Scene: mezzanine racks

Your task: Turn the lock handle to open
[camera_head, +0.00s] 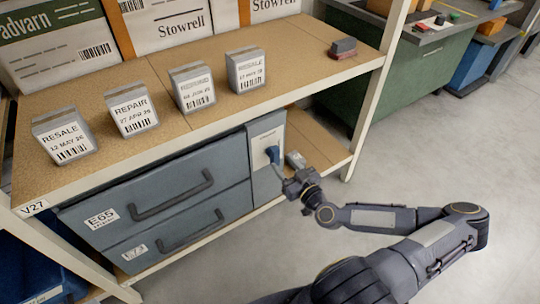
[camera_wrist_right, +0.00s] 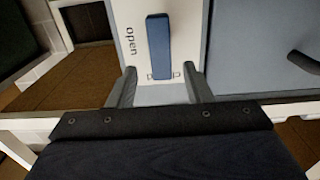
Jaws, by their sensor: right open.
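The blue lock handle (camera_head: 272,155) sits on a pale panel (camera_head: 264,141) at the right end of the blue drawer unit. In the right wrist view the handle (camera_wrist_right: 158,48) is a straight bar pointing up and down the picture. The word "open" is printed sideways to its left on the white panel (camera_wrist_right: 131,15). My right gripper (camera_head: 289,172) is just in front of the panel. In the wrist view its two fingers (camera_wrist_right: 159,73) are spread, one on each side of the handle's lower end, with gaps on both sides. It holds nothing. My left gripper does not show.
Two blue drawers with dark handles, the upper marked E65 (camera_head: 155,190), fill the space left of the panel. Several labelled boxes, one marked REPAIR (camera_head: 130,108), stand on the shelf (camera_head: 300,55) above. A rack post (camera_head: 378,95) rises to the right. The floor (camera_head: 460,150) there is clear.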

